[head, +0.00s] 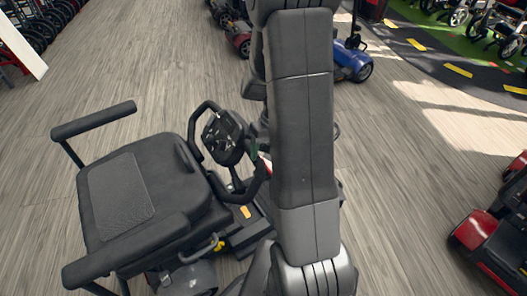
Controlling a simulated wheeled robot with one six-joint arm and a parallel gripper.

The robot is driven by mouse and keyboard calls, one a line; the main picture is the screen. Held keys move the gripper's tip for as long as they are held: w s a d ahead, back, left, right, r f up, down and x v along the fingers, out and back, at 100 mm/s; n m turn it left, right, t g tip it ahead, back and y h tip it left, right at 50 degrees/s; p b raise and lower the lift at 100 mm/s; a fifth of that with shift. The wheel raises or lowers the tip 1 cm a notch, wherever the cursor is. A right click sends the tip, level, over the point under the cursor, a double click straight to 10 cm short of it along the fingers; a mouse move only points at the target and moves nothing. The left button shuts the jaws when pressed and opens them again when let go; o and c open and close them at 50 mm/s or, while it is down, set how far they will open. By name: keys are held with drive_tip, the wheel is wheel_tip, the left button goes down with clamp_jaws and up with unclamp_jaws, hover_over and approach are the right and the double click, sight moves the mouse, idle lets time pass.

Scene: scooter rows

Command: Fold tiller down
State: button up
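The scooter's tiller shows left of centre in the head view, with a dark control console (224,135) at its head. Black loop handles (192,145) curve around the console. The tiller stands raised in front of the black seat (125,195), and its stem runs down toward the scooter's floor (248,215). My grey arm crosses the picture from top to bottom just right of the tiller and hides part of the scooter's front. My gripper does not show; it may be behind the arm. I cannot tell whether anything touches the tiller.
The seat has armrests at the upper left (95,120) and lower left (85,262). A red scooter (475,228) stands at the right edge. A blue scooter (352,62) and a red one (238,38) stand farther back. Wood floor (390,180) is clear right of my arm.

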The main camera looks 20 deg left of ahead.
sight(258, 159)
drive_tip(key=p+v, duration=0.1)
drive_tip(key=v, duration=1.2)
drive_tip(key=shift+s, duration=0.1)
drive_tip(key=x, duration=0.5)
drive_tip(key=b+x, duration=0.1)
drive_tip(key=x, duration=0.4)
drive_tip(key=s+b+x, duration=0.1)
drive_tip(key=x, duration=0.4)
drive_tip(key=shift+a+f, duration=0.1)
drive_tip(key=shift+a, duration=0.15)
drive_tip(key=shift+s+a+f, duration=0.1)
drive_tip(key=shift+a+f, duration=0.15)
drive_tip(key=shift+s, duration=0.2)
drive_tip(key=shift+w, duration=0.1)
